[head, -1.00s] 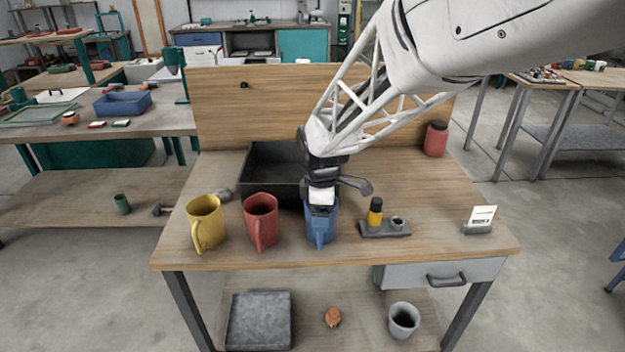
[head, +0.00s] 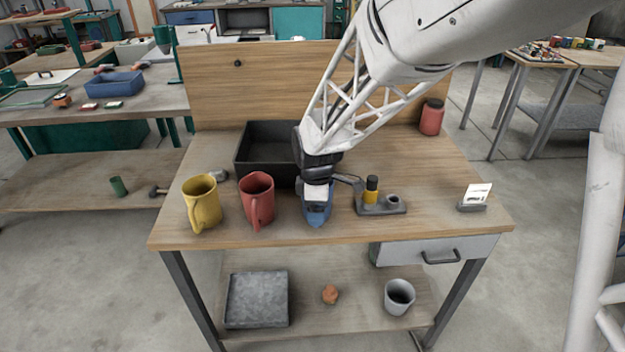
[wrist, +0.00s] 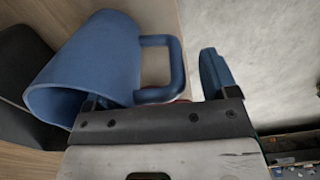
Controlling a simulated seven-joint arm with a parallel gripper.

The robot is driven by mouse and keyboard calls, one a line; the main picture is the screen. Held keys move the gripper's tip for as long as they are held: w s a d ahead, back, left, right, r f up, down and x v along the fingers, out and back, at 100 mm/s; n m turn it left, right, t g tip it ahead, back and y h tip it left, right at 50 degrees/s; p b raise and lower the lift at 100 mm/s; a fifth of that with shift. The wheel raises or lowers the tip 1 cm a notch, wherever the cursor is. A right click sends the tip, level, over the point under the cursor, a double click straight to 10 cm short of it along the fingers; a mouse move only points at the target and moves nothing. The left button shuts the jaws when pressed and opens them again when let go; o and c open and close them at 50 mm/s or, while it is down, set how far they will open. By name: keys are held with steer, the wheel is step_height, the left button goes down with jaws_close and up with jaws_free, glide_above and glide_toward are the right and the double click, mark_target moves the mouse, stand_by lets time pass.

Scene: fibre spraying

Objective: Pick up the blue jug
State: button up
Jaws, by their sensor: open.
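The blue jug (head: 317,215) stands on the workbench, right of the red jug, with its upper part hidden by my gripper (head: 317,195). In the wrist view the blue jug (wrist: 95,65) fills the upper left, its open rim toward the lower left and its handle pointing right. My gripper is open at the jug. One finger shows to the right of the handle, with a gap between them. The other finger is mostly hidden behind the jug. I cannot tell whether either finger touches it.
A red jug (head: 257,200) and a yellow jug (head: 201,203) stand to the left. A black bin (head: 240,172) is behind. A small grey holder (head: 381,205) with a yellow-and-black bottle (head: 371,189) stands close on the right. The bench front right is mostly clear.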

stand_by(0.5)
steer(key=c, duration=1.2)
steer(key=shift+r, duration=0.35)
steer(key=shift+r, duration=1.3)
steer(key=shift+s+r, duration=0.15)
steer(key=shift+s, duration=0.05)
steer(key=shift+s+d+r, duration=0.25)
steer(key=shift+s+d, duration=0.3)
steer(key=shift+s, duration=1.95)
steer(key=shift+s+d+r, duration=0.2)
steer(key=shift+s+d, duration=0.4)
steer(key=shift+s, duration=1.9)
steer(key=shift+s+d+r, duration=0.25)
steer(key=shift+s+d, duration=0.3)
steer(key=shift+s, duration=1.95)
steer(key=shift+c, duration=0.2)
steer(key=shift+s, duration=0.1)
